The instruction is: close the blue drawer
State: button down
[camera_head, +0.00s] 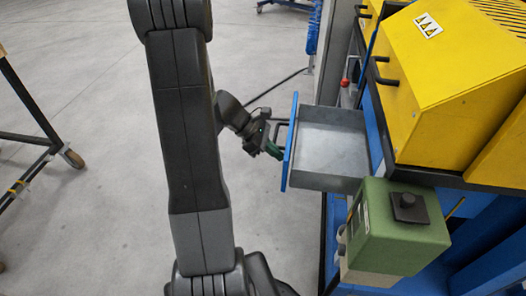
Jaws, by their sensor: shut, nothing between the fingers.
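The blue drawer (290,142) is pulled out from the workbench on the right. Its blue front faces left, and its grey inside (332,147) looks empty. A dark handle sits on the outer side of the front. My gripper (277,151) is shut and empty, right at the outer side of the drawer front, close to the handle. I cannot tell whether its tips touch the front. My dark arm rises through the middle left of the view.
A yellow machine cover (450,80) stands above the drawer on the bench. A green box (395,232) with a black knob sits just in front of the drawer. A wheeled frame (40,140) stands at far left. The grey floor between is clear apart from a black cable.

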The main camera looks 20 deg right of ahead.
jog(key=s+d, duration=0.4)
jog(key=d, duration=0.2)
jog(key=s+d+b, duration=0.1)
jog(key=s+d, duration=0.2)
jog(key=d, duration=0.3)
jog(key=s+d+b, duration=0.1)
jog(key=s+d, duration=0.3)
jog(key=d, duration=0.2)
jog(key=shift+s+d, duration=0.3)
jog(key=shift+d, duration=0.1)
jog(key=shift+r, duration=0.1)
jog(key=shift+w, duration=0.1)
jog(key=w+a, duration=0.2)
jog(key=a, duration=0.1)
jog(key=shift+w+a, duration=0.1)
jog(key=shift+a, duration=0.2)
jog(key=p+v, duration=0.2)
jog(key=v, duration=0.8)
